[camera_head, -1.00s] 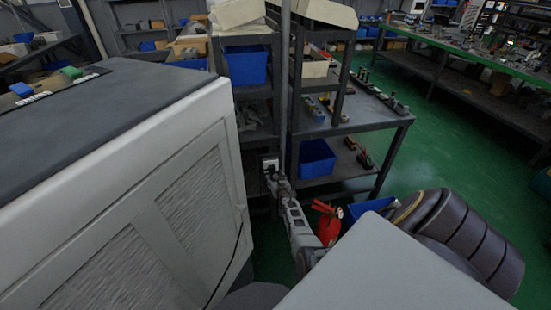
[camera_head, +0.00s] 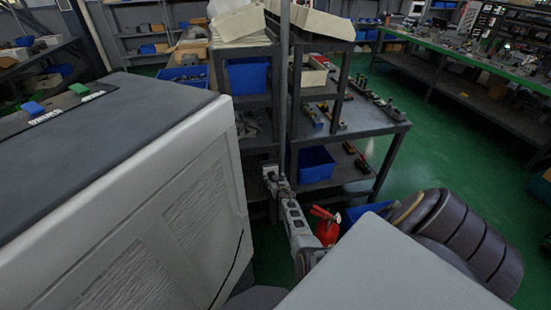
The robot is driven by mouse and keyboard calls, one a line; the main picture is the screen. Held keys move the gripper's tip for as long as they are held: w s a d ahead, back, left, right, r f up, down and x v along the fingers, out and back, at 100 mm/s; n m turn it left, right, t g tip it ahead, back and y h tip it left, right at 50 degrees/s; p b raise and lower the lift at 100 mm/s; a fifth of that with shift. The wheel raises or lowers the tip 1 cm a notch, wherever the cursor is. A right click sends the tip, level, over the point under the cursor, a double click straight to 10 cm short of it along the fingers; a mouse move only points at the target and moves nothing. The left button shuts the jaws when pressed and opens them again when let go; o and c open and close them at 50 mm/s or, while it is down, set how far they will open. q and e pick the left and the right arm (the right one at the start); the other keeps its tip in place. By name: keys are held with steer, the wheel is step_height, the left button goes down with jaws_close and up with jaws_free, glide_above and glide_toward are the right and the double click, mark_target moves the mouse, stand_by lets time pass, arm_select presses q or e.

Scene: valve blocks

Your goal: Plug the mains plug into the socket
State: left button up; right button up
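A slim grey jointed arm, which looks like my right one, reaches up from the bottom middle to the shelf post. Its gripper end (camera_head: 275,180) is small and dark, and I cannot tell whether its fingers are open or shut. A small pale fitting (camera_head: 269,168) shows right at that end, low on the shelf frame. It may be the socket, but it is too small to be sure. I cannot make out the mains plug or a cord. My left gripper is not in view.
A large pale cabinet (camera_head: 150,215) with a dark top (camera_head: 120,100) fills the left. A dark shelf unit with blue bins (camera_head: 316,164) stands ahead. Green floor (camera_head: 440,150) is clear at right.

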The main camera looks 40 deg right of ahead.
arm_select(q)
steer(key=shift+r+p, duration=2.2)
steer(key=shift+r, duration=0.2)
arm_select(e)
steer(key=shift+r, duration=2.4)
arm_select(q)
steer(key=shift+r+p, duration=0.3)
arm_select(e)
steer(key=shift+r, duration=0.3)
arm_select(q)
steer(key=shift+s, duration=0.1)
